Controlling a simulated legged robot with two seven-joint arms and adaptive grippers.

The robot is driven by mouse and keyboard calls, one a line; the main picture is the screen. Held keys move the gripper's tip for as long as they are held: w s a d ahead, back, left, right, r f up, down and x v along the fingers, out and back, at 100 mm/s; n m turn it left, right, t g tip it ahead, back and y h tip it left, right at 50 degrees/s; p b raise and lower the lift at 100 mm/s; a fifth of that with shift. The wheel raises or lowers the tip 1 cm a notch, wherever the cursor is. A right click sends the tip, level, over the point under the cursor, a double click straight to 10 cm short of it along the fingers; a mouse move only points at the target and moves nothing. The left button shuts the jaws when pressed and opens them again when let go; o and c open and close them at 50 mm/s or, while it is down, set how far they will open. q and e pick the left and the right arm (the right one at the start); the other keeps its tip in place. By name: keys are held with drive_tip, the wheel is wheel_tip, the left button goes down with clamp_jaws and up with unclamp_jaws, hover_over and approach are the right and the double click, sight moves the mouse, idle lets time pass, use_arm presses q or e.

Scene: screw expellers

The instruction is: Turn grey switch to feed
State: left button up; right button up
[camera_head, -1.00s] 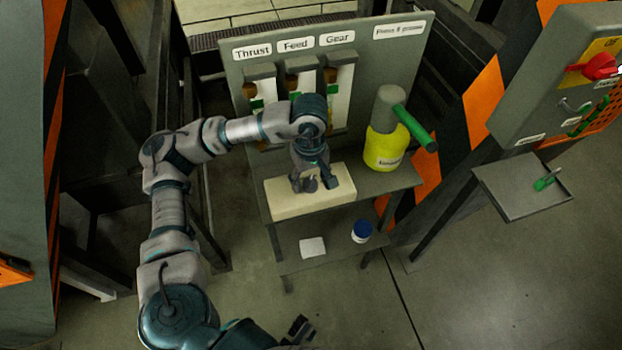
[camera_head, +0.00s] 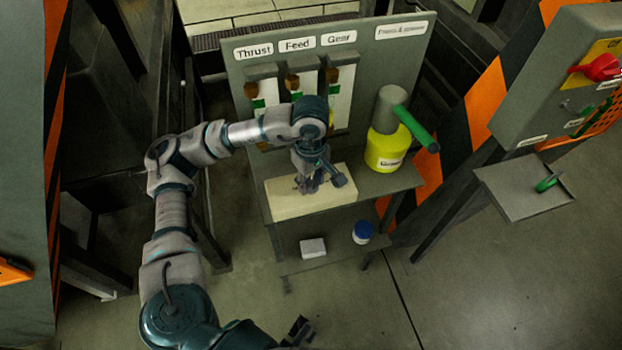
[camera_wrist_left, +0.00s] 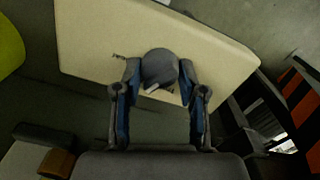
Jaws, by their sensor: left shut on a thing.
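A cream box (camera_head: 330,200) lies on the upper shelf below the labelled panel. My left gripper (camera_head: 309,188) reaches down onto the box from above, its fingers close together. In the left wrist view, a round grey knob, which looks like the grey switch (camera_wrist_left: 158,66), sits on top of the cream box (camera_wrist_left: 215,50). My left gripper (camera_wrist_left: 159,80) is shut on it, one finger on each side. In the head view my gripper mostly hides the knob. The setting it points to cannot be read. My right gripper cannot be made out.
A grey panel with Thrust, Feed (camera_head: 297,44) and Gear labels stands behind. A yellow oil can (camera_head: 388,150) with a green handle is right of the box. A control box with a red knob (camera_head: 600,67) and a small tray (camera_head: 520,200) are farther right.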

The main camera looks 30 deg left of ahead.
sight(311, 180)
use_arm(q)
drive_tip(key=o, duration=1.1)
drive_tip(key=shift+o, duration=0.2)
wheel_tip(311, 180, up, 12)
drive_tip(key=shift+w+f, duration=0.1)
drive_tip(key=shift+f, duration=0.05)
